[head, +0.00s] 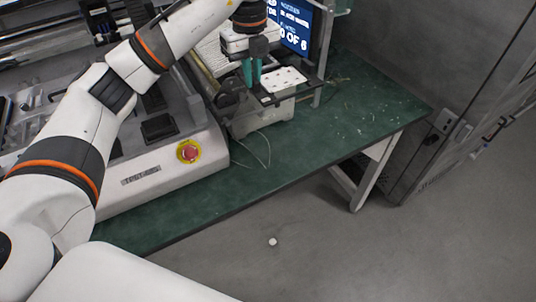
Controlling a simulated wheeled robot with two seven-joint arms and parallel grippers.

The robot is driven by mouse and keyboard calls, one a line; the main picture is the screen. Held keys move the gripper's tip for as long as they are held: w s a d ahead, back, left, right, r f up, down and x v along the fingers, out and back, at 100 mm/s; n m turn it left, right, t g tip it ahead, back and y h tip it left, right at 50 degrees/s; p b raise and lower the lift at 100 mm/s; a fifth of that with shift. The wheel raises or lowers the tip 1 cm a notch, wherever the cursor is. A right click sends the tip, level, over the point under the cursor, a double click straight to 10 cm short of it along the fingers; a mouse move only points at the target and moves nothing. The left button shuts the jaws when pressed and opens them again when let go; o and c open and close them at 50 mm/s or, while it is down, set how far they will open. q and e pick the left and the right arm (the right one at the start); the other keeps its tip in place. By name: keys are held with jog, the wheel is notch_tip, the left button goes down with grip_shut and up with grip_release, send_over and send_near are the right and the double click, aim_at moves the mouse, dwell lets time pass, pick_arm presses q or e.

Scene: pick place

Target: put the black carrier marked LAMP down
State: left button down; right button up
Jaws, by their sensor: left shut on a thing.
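My left gripper (252,74) comes down from the top, with teal fingers, over the machine at the back of the green bench. It is shut on what looks like the dark edge of a flat black carrier (307,90). A white card with small red marks (284,80) lies on the carrier. The word LAMP cannot be read at this size. Where the fingertips meet the carrier is partly hidden, and I cannot tell whether it touches the light-coloured block below. My right gripper is not in view.
A grey test machine with a red emergency button (189,151) fills the left. A screen (296,24) stands behind the gripper. The green bench top (350,115) is mostly free to the right, with thin wires and white specks. A small white object (272,242) lies on the floor.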

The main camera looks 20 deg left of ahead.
pick_arm(q)
notch_tip(320, 180, down, 21)
jog(key=shift+f+b, duration=0.15)
jog(key=shift+b, duration=0.2)
notch_tip(320, 180, down, 5)
jog(key=shift+f, duration=0.15)
jog(key=c, duration=1.5)
grip_release()
jog(key=shift+o, duration=0.2)
jog(key=shift+r, duration=0.25)
notch_tip(320, 180, up, 12)
jog(key=shift+b, duration=0.45)
